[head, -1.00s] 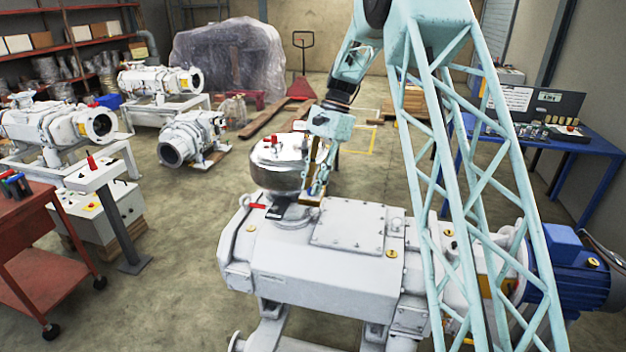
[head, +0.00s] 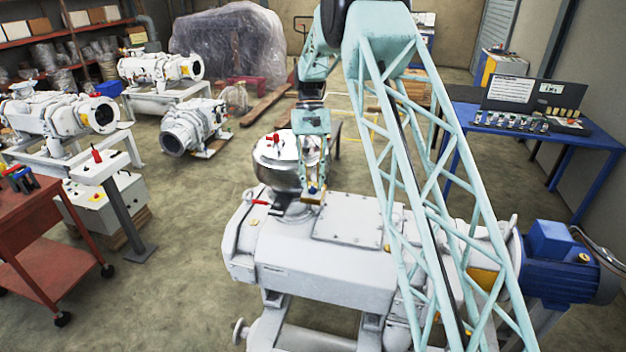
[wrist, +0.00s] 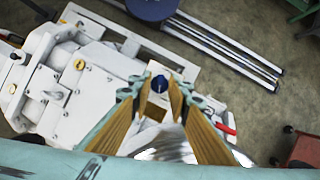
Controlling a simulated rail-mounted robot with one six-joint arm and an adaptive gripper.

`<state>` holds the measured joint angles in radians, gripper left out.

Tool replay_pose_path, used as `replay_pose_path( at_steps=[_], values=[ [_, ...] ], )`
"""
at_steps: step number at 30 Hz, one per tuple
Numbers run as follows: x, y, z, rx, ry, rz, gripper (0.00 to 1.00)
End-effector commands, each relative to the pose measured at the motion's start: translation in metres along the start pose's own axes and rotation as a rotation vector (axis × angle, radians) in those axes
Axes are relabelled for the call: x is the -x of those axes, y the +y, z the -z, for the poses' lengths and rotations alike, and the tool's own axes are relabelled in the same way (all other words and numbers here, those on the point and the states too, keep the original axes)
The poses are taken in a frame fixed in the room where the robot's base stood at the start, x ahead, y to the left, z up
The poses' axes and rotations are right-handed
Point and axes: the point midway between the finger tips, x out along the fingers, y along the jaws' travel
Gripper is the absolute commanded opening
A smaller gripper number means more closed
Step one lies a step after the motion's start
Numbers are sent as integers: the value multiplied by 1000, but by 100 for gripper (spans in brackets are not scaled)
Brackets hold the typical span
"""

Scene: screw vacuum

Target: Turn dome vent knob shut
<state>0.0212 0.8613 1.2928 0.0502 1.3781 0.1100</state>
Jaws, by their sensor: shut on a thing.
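The shiny metal dome (head: 276,172) stands on the left end of the large white vacuum pump (head: 330,262). My gripper (head: 313,198) is lowered at the right side of the dome, close to the pump's top. In the wrist view my gripper (wrist: 158,88) has its two yellow-padded fingers on either side of a small dark blue knob (wrist: 158,82) on a pale block. It is shut on this knob. Part of the shiny dome shows low in the wrist view (wrist: 172,152), between the fingers. The head view does not show the knob clearly.
A red lever (head: 258,202) sticks out left of the dome's neck. A blue motor (head: 565,270) is at the pump's right end. A red cart (head: 40,240) and a control post (head: 120,205) stand left. A blue bench (head: 590,138) stands right.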

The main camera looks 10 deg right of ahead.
Motion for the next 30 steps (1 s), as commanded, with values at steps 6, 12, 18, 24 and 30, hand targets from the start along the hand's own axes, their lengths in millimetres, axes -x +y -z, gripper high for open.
replay_pose_path(
  at_steps=[6, 12, 18, 24, 30],
  values=[
    [2, -2, 0, 181, 2, -75, 6],
    [1, -2, 0, 311, 1, -130, 6],
    [1, -3, -1, 389, 1, -161, 6],
    [0, -3, 0, 417, 2, -173, 6],
    [0, -3, 0, 419, 2, -173, 6]
  ],
)
